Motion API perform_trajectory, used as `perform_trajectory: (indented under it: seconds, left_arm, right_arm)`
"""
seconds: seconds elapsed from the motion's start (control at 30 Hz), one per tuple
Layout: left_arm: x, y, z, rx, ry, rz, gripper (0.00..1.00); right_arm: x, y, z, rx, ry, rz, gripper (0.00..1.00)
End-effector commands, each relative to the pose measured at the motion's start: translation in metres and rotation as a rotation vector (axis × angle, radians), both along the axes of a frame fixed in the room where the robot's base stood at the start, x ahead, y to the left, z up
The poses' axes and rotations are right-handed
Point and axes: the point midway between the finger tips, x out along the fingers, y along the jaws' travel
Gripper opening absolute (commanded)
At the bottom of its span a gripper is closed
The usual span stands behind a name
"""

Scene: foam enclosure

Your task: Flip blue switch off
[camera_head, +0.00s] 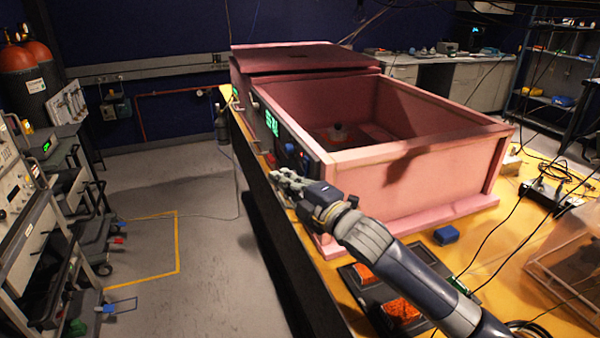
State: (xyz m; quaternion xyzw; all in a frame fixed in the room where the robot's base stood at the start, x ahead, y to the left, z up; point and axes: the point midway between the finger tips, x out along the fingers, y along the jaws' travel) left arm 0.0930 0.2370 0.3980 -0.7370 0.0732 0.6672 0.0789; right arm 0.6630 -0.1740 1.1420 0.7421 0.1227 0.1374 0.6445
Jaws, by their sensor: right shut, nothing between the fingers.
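A pink foam enclosure (420,168) stands on the yellow table. A dark control panel (283,130) with a green lit display (271,123) is on its left side. A small blue part (290,149), which looks like the blue switch, sits on this panel beside a small red part. Its on or off position is too small to tell. My right gripper (278,178) is shut and empty, a little below and in front of the blue part, apparently apart from it. My left gripper is not in view.
A small blue box (446,235) and a dark tray with orange pieces (402,311) lie on the yellow table (480,240). A clear box (570,260) and cables are at the right. Equipment racks (30,220) stand at the left, with open floor between.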

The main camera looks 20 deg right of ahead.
Motion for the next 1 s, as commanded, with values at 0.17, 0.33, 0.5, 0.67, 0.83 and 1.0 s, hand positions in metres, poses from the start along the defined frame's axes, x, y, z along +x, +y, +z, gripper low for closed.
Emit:
perform_trajectory:
  seconds: [0.17, 0.33, 0.5, 0.67, 0.83, 1.0]
  left_arm:
    - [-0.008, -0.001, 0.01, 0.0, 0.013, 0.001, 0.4]
    - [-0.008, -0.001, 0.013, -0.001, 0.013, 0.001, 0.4]
    - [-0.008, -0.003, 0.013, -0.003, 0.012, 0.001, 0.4]
    - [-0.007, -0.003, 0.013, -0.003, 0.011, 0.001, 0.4]
    - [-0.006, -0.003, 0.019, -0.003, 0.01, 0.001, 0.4]
    - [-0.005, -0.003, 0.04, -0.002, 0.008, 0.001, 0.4]
  right_arm:
    - [0.004, -0.023, -0.002, -0.003, 0.003, -0.003, 0.0]
    - [0.005, -0.036, -0.005, -0.001, 0.001, -0.001, 0.0]
    - [0.004, -0.039, -0.006, 0.0, 0.0, 0.0, 0.0]
    - [0.004, -0.038, -0.006, 0.0, 0.0, 0.0, 0.0]
    - [0.005, -0.041, -0.004, -0.035, -0.002, -0.001, 0.0]
    - [0.005, -0.049, -0.003, -0.173, -0.005, -0.003, 0.0]
